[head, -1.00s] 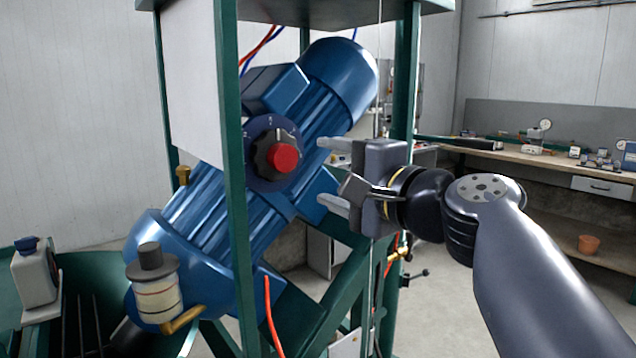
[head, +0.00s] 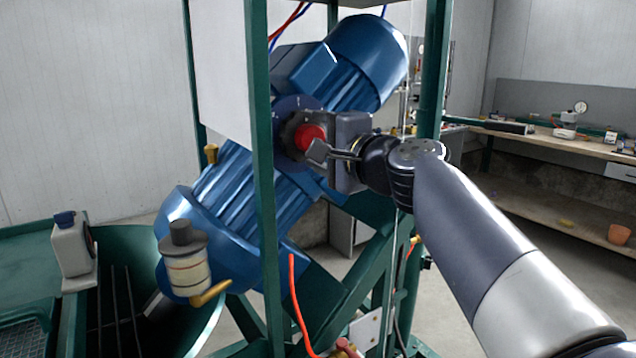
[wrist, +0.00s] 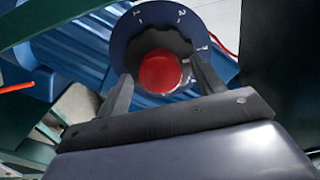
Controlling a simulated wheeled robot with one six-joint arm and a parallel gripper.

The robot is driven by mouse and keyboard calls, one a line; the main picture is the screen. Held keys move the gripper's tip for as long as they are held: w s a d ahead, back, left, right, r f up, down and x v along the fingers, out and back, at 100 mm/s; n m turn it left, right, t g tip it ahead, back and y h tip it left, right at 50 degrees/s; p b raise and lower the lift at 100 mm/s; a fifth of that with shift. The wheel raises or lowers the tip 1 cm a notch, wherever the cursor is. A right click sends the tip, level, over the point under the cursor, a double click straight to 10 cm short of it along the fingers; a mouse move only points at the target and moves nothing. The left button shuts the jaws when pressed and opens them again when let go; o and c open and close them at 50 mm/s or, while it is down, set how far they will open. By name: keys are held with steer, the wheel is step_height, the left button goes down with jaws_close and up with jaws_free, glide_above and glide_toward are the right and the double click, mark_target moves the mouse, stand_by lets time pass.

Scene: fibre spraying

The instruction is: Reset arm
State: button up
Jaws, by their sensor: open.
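My gripper (wrist: 162,88) is at the rotary knob, a dark scalloped dial with a red centre cap (head: 311,138), in front of the blue motor (head: 232,192). In the wrist view the two fingers stand apart on either side of the knob's red cap (wrist: 160,72), with the blue numbered dial plate (wrist: 135,22) behind. The fingers look close to the knob's lower edge; I cannot tell whether they touch it. In the head view the gripper's fingers are mostly hidden behind the knob and gripper body.
A green frame post (head: 261,215) stands just left of the knob. A bottle with a yellow fitting (head: 187,268) and a white jug (head: 72,250) are lower left. A workbench (head: 590,150) with gauges is at the right. Open floor lies right of the frame.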

steer(key=b+v, duration=0.1)
steer(key=v, duration=1)
steer(key=w+a+n+p, duration=0.1)
steer(key=w+a+n, duration=0.2)
steer(key=n, duration=0.6)
steer(key=w+a+n+p, duration=0.1)
steer(key=w+a+n, duration=0.2)
steer(key=w+n, duration=0.3)
steer(key=shift+n, duration=2.2)
steer(key=shift+w, duration=0.1)
